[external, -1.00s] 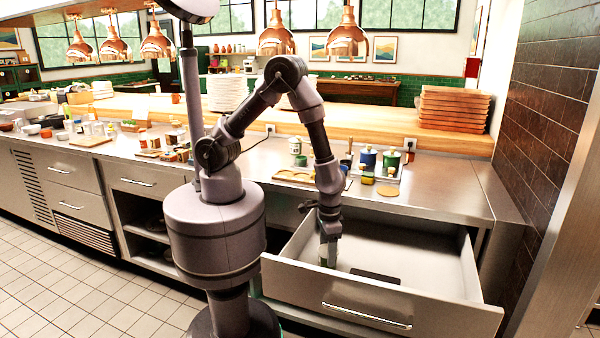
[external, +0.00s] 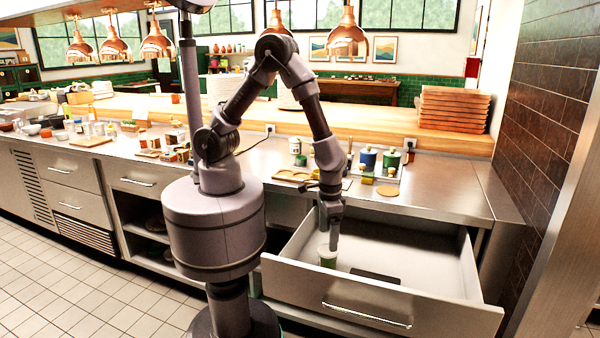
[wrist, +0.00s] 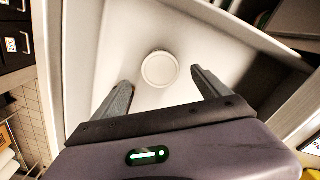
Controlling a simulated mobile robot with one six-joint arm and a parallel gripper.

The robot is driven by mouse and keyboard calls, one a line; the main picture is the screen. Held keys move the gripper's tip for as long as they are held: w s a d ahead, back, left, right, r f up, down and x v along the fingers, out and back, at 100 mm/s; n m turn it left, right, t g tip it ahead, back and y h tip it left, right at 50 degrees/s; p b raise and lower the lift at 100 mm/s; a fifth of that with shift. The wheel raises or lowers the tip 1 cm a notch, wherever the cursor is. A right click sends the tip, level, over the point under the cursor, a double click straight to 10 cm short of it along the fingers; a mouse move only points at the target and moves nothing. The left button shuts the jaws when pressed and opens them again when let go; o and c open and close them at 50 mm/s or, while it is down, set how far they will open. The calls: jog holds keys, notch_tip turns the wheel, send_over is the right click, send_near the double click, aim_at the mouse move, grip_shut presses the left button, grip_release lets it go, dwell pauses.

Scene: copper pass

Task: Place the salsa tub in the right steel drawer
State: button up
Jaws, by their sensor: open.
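The salsa tub (external: 327,257), a small tub with a pale lid and a greenish side, stands upright inside the open right steel drawer (external: 380,303), near its left side. In the wrist view the round white lid (wrist: 159,69) of the tub lies beyond the fingertips, on the drawer floor. My gripper (external: 331,241) is above the tub in the external view. In the wrist view my gripper (wrist: 161,80) has its two fingers spread wide, with nothing between them. The tub is apart from both fingers.
A dark flat item (external: 375,276) lies on the drawer floor right of the tub. The rest of the drawer is bare.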

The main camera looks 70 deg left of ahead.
aim_at(327, 249)
jog(key=w+a+r+t+p, duration=0.1)
jog(key=w+a+r, duration=0.1)
jog(key=a+r, duration=0.5)
jog(key=w+a+r+t+p, duration=0.1)
jog(key=w+a+r, duration=0.2)
jog(key=r, duration=0.8)
jog(key=s+a+r+m+t+y+b, duration=0.1)
jog(key=s+a+r, duration=0.3)
jog(key=a, duration=0.6)
jog(key=s+a+r+m+t+y+b, duration=0.1)
jog(key=s+a+r, duration=0.4)
jog(key=a, duration=0.5)
jog(key=shift+a+r+t, duration=0.2)
jog(key=shift+r+t, duration=0.7)
jog(key=shift+r, duration=0.3)
